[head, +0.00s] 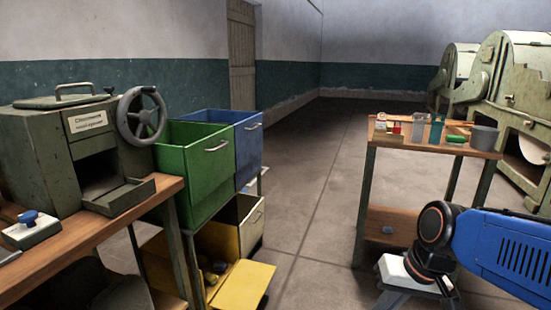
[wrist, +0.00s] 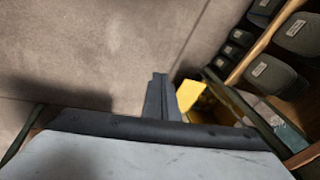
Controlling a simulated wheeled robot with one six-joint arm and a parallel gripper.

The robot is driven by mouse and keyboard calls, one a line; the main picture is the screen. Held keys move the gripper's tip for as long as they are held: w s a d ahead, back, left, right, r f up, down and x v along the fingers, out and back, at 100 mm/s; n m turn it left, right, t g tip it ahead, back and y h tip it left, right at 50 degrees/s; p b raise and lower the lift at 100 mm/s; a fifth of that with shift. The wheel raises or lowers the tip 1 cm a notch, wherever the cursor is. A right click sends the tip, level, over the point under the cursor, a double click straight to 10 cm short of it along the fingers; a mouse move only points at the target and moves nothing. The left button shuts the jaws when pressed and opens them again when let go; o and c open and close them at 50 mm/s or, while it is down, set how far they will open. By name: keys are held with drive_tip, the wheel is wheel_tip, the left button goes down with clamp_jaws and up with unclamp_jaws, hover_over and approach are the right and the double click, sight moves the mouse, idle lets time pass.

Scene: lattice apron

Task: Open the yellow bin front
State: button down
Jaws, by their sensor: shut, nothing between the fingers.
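The yellow bin (head: 223,240) stands low in the rack at the lower middle of the head view, below the green bin. Its yellow front (head: 243,285) is swung down and outward, so the bin stands open and lumpy dark contents show inside. My gripper (wrist: 161,95) shows in the wrist view with its fingers together and nothing between them. A small yellow piece (wrist: 190,97) appears just right of the fingers; I cannot tell whether it is the bin front or whether they touch. The fingers are not seen in the head view.
A green bin (head: 197,165) and a blue bin (head: 248,145) sit above, with a white bin (head: 251,222) beside the yellow one. A bench with a green machine (head: 75,150) is left. A small table (head: 440,138) stands right. Open floor (head: 320,190) lies between.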

drive_tip(key=s+d+r+n+t+h, duration=0.1)
drive_tip(key=s+d+r+t+h, duration=0.1)
drive_tip(key=s+d, duration=0.2)
drive_tip(key=shift+s+d, duration=0.25)
drive_tip(key=shift+d, duration=0.45)
drive_tip(key=c, duration=2.1)
unclamp_jaws()
drive_tip(key=shift+s+d+r+t+h, duration=0.15)
drive_tip(key=shift+d+t+h, duration=0.15)
